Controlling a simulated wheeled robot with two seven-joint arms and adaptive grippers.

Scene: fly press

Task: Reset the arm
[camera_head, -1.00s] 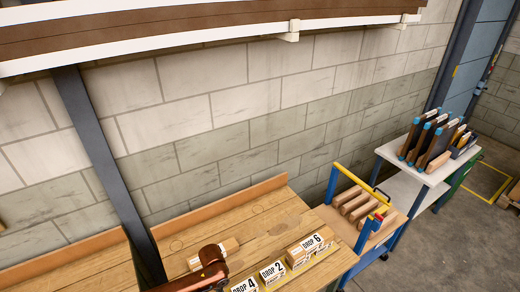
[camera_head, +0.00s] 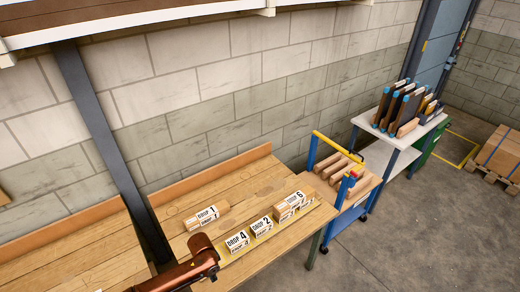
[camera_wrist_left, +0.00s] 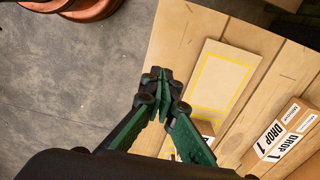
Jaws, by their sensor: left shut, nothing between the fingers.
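My left arm (camera_head: 190,268) shows in the head view as a reddish-brown link coming in at the bottom, over the near edge of the wooden table (camera_head: 245,190). Its fingers cannot be made out there. In the left wrist view my left gripper (camera_wrist_left: 162,82) has green and black fingers, shut with nothing between them. It is above the table's edge, with grey floor on the left of the picture. No object touches the fingertips. My right gripper is in neither view.
Wooden blocks labelled DROP 1 (camera_head: 207,215), DROP 4 (camera_head: 237,241), DROP 2 (camera_head: 262,226) and DROP 6 (camera_head: 290,205) sit on the table. A blue and yellow trolley (camera_head: 318,145) and a white shelf unit (camera_head: 375,125) stand right. The table's back is clear.

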